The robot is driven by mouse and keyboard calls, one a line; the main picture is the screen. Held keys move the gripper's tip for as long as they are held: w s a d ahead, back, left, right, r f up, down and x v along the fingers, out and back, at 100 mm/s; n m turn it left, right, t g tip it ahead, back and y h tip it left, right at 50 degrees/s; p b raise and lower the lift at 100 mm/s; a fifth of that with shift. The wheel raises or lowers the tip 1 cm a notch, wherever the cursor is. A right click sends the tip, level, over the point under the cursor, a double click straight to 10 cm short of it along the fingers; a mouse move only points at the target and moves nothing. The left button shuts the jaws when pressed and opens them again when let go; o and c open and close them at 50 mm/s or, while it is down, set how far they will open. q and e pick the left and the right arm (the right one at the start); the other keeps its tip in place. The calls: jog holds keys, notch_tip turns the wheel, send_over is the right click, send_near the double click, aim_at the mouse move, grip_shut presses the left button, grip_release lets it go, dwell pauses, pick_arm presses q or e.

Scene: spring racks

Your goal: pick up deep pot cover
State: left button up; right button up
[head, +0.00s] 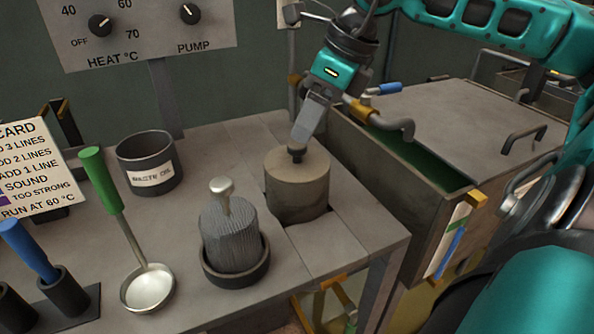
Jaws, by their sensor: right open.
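The deep pot cover (297,172) appears to be the brownish-grey cylindrical piece with a small dark knob on top, standing upright at an opening in the bench. Its join with any pot below cannot be made out. My right gripper (298,147) points down from above with its fingertips at the knob. Its jaws are open, seen nearly edge-on, and they partly hide the knob. Whether they touch it cannot be told. My left gripper is not in view.
A ribbed grey cylinder with a pale knob stands in a dark round dish (236,272) just left. A waste oil pot (150,165), ladle (148,288) and card (32,170) are further left. A lidded tank (455,125) with a pipe stands right of the bench.

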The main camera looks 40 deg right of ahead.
aim_at(298, 144)
jog(key=x, duration=0.3)
jog(key=shift+s+a, duration=0.1)
jog(key=shift+a, duration=0.05)
jog(key=shift+x, duration=0.95)
jog(key=shift+c, duration=0.5)
grip_shut()
